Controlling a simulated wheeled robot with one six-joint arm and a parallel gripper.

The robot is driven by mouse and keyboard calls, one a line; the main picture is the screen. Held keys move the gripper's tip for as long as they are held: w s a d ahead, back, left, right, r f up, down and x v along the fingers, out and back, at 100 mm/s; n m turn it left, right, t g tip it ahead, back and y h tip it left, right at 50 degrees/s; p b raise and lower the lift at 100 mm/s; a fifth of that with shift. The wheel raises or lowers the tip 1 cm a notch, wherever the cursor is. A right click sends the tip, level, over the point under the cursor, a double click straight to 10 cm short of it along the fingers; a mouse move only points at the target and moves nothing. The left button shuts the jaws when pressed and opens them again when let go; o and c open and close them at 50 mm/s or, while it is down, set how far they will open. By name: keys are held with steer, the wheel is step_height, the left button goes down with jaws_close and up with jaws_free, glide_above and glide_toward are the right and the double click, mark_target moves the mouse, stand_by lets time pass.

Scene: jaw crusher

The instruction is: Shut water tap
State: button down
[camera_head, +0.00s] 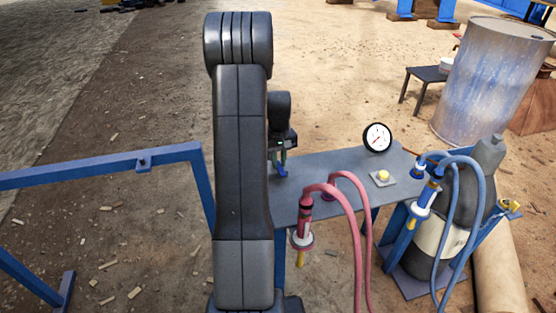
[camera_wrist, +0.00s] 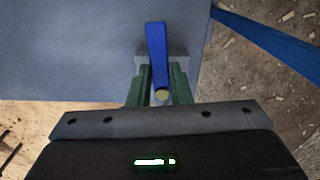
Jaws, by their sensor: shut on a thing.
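The water tap has a blue lever handle (camera_wrist: 156,45) with a round yellowish end between my fingers. A grey block (camera_wrist: 178,60) lies behind the lever at the table's edge. My gripper (camera_wrist: 161,88) is shut on the tap handle, with a green finger on each side of it. In the head view my gripper (camera_head: 279,160) is at the left end of the grey table, partly hidden by my arm. A small blue part of the tap handle (camera_head: 283,172) shows just under the fingers there.
The grey table (camera_head: 345,165) bears a round gauge (camera_head: 377,138) and a yellow button (camera_head: 383,176). Red hoses (camera_head: 345,190) hang at its front, blue hoses (camera_head: 460,170) at its right near a grey cylinder (camera_head: 478,195). A blue rail (camera_head: 100,170) stands left.

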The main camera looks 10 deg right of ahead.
steer(key=n, duration=0.2)
steer(key=d+n+p, duration=0.1)
steer(key=n, duration=0.1)
steer(key=shift+w+r, duration=0.1)
steer(key=shift+w, duration=0.05)
steer(key=n, duration=0.1)
steer(key=n+p, duration=0.1)
steer(key=n, duration=0.1)
steer(key=d+n, duration=0.1)
steer(key=shift+w+n, duration=0.3)
steer(key=shift+w, duration=0.1)
steer(key=n, duration=0.2)
steer(key=w+n+p, duration=0.1)
steer(key=n, duration=0.1)
steer(key=shift+d+n, duration=0.2)
steer(key=shift+n, duration=0.1)
steer(key=shift+w+n, duration=0.25)
steer(key=shift+n, duration=0.6)
steer(key=shift+w+n, duration=0.2)
steer(key=shift+n, duration=0.65)
steer(key=shift+d, duration=0.1)
steer(key=c, duration=1.3)
jaws_free()
step_height(320, 180, up, 14)
steer(key=shift+f+p, duration=0.15)
steer(key=shift+p, duration=0.75)
steer(key=shift+f, duration=0.15)
